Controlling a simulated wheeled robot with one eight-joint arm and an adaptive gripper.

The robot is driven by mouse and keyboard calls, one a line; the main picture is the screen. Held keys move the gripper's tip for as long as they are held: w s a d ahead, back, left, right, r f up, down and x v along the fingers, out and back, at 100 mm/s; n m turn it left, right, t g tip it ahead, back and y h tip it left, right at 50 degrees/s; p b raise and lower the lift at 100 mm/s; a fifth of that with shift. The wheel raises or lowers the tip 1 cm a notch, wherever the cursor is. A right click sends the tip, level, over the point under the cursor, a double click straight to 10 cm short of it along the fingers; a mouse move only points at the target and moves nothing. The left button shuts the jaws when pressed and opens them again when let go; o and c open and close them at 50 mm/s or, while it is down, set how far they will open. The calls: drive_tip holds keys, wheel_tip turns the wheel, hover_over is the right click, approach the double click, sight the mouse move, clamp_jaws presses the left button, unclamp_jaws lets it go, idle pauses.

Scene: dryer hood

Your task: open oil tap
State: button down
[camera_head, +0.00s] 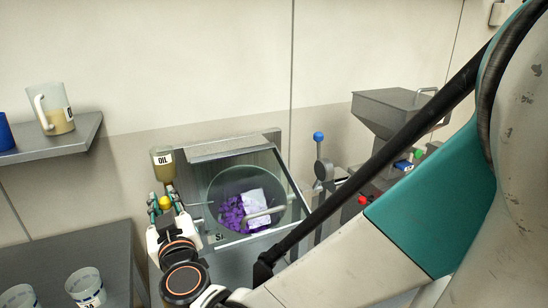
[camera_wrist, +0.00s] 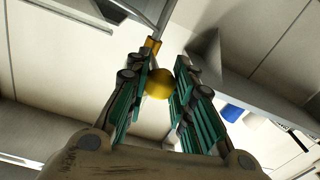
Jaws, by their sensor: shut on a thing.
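The oil container (camera_head: 162,166) is a small amber vessel labelled OIL, fixed at the left of the glass-fronted machine. The tap's yellow knob (camera_head: 165,202) shows just below it. My gripper (camera_head: 163,208) is at that knob, its green-padded fingers on either side. In the wrist view the round yellow knob (camera_wrist: 159,84) sits between the fingertips of my gripper (camera_wrist: 160,86), which is shut on it. A yellow fitting on a grey rod shows just beyond the knob. The exact contact of the pads is partly hidden.
The machine's round drum (camera_head: 233,205) holds purple pieces behind a tilted clear cover. At left, a shelf (camera_head: 60,142) bears a labelled mug (camera_head: 52,108) and a blue cup. Cups (camera_head: 85,287) stand on a lower dark table. A grey hopper (camera_head: 388,112) stands at right.

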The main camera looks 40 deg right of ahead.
drive_tip(key=shift+s+d, duration=0.1)
drive_tip(key=c, duration=1.3)
unclamp_jaws()
drive_tip(key=shift+c, duration=0.2)
drive_tip(key=shift+s, duration=0.1)
drive_tip(key=v, duration=1.1)
drive_tip(key=shift+s, duration=0.3)
